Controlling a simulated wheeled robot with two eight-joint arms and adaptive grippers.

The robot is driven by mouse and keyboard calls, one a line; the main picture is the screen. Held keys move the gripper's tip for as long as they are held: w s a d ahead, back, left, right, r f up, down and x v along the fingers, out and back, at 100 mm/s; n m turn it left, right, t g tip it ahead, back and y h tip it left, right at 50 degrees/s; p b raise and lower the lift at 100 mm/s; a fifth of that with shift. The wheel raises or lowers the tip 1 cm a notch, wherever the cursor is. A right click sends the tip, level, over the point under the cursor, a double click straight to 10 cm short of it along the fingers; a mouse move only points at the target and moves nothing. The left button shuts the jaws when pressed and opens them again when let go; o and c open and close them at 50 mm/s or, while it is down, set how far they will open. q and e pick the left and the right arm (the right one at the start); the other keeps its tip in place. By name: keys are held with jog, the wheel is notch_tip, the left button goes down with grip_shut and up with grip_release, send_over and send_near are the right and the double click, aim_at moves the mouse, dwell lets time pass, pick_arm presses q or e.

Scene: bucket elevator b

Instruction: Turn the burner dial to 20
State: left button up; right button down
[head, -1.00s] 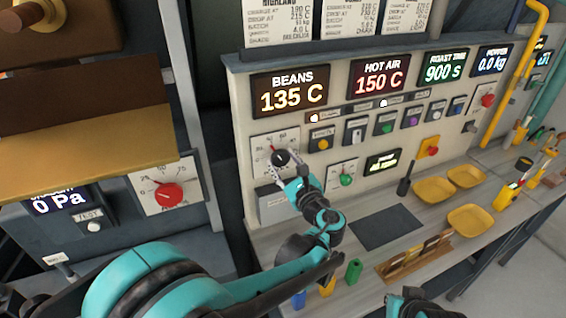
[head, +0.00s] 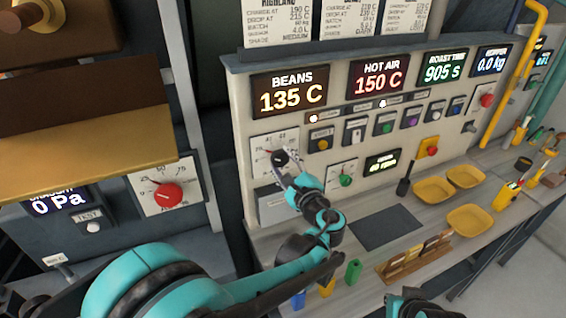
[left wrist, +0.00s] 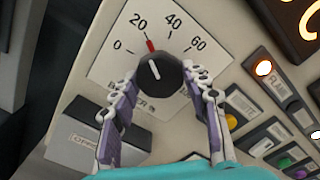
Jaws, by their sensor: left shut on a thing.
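The burner dial (left wrist: 165,74) is a black round knob on a white square scale plate marked 0, 20, 40 and 60. Its red mark points close to the 20, slightly on the 40 side. In the head view the dial (head: 278,158) sits at the left of the cream panel, below the BEANS display. My left gripper (left wrist: 161,84) is shut on the knob, one finger at each side; the fingers hide part of the lower plate. A bit of my right arm shows at the bottom of the head view, but no fingers of that gripper are visible.
A green knob (head: 345,181) and a row of buttons lie right of the dial. A grey box (left wrist: 92,140) sits just below its plate. A separate red dial (head: 166,193) stands further left. Yellow bowls (head: 434,190) and a wooden rack (head: 415,262) stand on the counter.

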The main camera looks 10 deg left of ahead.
dwell(0.3)
pick_arm(q)
jog(key=o, duration=1.2)
jog(key=shift+c, duration=0.2)
jog(key=v, duration=1.2)
